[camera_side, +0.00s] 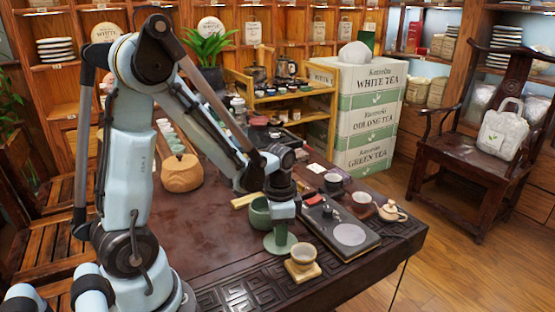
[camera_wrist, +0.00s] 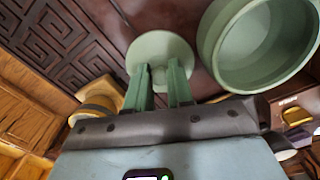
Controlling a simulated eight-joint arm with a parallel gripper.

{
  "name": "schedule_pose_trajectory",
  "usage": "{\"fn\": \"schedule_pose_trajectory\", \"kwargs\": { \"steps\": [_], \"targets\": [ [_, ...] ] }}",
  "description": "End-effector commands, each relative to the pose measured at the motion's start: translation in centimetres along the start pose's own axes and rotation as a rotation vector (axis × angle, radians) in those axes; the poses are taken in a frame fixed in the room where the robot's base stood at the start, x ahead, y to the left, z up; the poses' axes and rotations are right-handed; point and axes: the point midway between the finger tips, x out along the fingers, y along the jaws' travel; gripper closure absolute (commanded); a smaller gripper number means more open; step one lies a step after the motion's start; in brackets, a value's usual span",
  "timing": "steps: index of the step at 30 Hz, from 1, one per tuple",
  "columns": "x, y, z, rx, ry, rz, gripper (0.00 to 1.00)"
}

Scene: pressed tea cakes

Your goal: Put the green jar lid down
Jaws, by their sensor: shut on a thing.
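The green jar lid (camera_side: 281,248) is a pale green disc under my gripper (camera_side: 281,231) near the table's front edge. My gripper is shut on the lid, with its two fingers close together over the middle of the disc. In the wrist view, the lid (camera_wrist: 161,46) shows beyond my fingertips (camera_wrist: 162,72). The matching open green jar (camera_side: 259,214) stands just behind the lid in the side view, partly hidden by my arm. In the wrist view, the jar (camera_wrist: 258,50) is right of the lid and looks empty. I cannot tell whether the lid touches the table.
A small pale cup (camera_side: 303,252) on a wooden coaster (camera_side: 303,272) stands close to the lid's front right. A dark tea tray (camera_side: 338,249) with small teaware lies to the right. A round wooden pot (camera_side: 181,174) stands at the left. The dark table (camera_side: 215,225) is bare left of the lid.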

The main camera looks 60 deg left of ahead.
Motion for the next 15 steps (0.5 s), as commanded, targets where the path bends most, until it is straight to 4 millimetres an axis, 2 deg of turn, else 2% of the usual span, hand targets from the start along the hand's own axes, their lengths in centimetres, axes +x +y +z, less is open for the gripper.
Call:
{"fn": "schedule_pose_trajectory", "kwargs": {
  "steps": [5, 6, 9, 11, 15],
  "targets": [
    [0.29, 0.00, -0.01, 0.000, 0.000, 0.000, 1.00],
    [0.28, 0.00, -0.01, 0.000, 0.000, 0.000, 0.74],
    [0.26, 0.00, -0.01, 0.000, 0.000, 0.000, 0.58],
    [0.26, 0.00, -0.01, 0.000, 0.000, 0.000, 0.53],
    [0.25, 0.00, -0.01, 0.000, 0.000, 0.000, 0.53]
  ]
}}
